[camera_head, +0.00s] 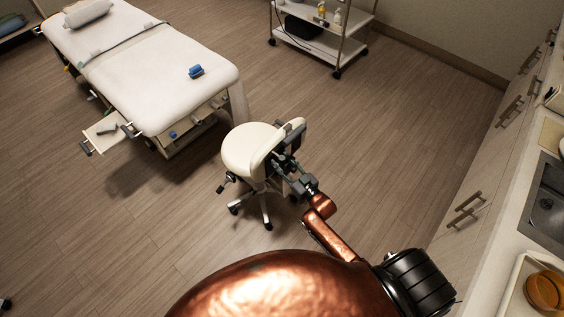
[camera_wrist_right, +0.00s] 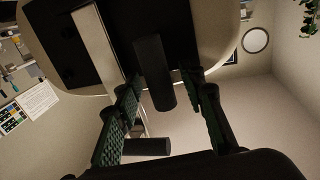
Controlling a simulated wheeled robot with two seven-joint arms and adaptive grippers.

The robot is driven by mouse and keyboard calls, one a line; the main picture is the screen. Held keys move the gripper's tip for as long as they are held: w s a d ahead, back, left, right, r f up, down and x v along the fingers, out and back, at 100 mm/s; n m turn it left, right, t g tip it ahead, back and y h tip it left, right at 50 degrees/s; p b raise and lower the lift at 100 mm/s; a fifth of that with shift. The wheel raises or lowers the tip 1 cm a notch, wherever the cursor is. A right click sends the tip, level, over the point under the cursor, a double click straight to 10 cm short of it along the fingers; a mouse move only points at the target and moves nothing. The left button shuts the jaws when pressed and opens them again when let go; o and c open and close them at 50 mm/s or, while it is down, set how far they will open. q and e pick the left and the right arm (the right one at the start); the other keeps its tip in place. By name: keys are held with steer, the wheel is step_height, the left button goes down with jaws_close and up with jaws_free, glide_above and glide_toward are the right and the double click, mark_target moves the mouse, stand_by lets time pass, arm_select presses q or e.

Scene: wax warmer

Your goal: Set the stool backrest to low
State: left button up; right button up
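The stool has a round cream seat (camera_head: 245,150) and a cream backrest (camera_head: 268,142) with a dark back. My right gripper (camera_head: 289,162) is behind the backrest, close to its dark back. In the right wrist view, the backrest (camera_wrist_right: 215,40) fills the top, with a dark panel and a pale metal bar (camera_wrist_right: 97,45) running down it. A black cylindrical knob (camera_wrist_right: 153,72) reaches down between the green-padded fingers of my right gripper (camera_wrist_right: 163,88). The fingers are apart, and I see no clear grip on the knob. My left gripper is not in view.
A white treatment bed (camera_head: 150,75) with a pull-out step (camera_head: 105,130) stands left of the stool. A wheeled cart (camera_head: 318,45) is at the back. Cabinets (camera_head: 490,150) and a counter with a sink run along the right. The floor around the stool is mostly clear.

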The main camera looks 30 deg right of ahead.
steer(key=s+d, duration=0.2)
steer(key=s, duration=0.9)
steer(key=shift+s, duration=0.35)
steer(key=shift+d, duration=0.15)
steer(key=s+d+f+g+h, duration=0.1)
steer(key=s+f+g, duration=0.3)
steer(key=f, duration=0.7)
steer(key=s+d+f+m+g+h, duration=0.1)
steer(key=s+f, duration=0.5)
steer(key=f, duration=0.4)
steer(key=s+d+f+g+h, duration=0.1)
steer(key=s+d+f+g, duration=0.2)
steer(key=f, duration=0.8)
steer(key=s+a+f+g, duration=0.1)
steer(key=s+f+g, duration=0.2)
steer(key=s+f, duration=0.3)
steer(key=s+a+f+g, duration=0.1)
steer(key=s+f+g, duration=0.2)
steer(key=s, duration=1.4)
steer(key=s+a+f+g, duration=0.1)
steer(key=s+f+g, duration=0.1)
steer(key=s+f, duration=0.7)
steer(key=s, duration=0.3)
steer(key=shift+g+h, duration=0.3)
steer(key=shift+g, duration=0.1)
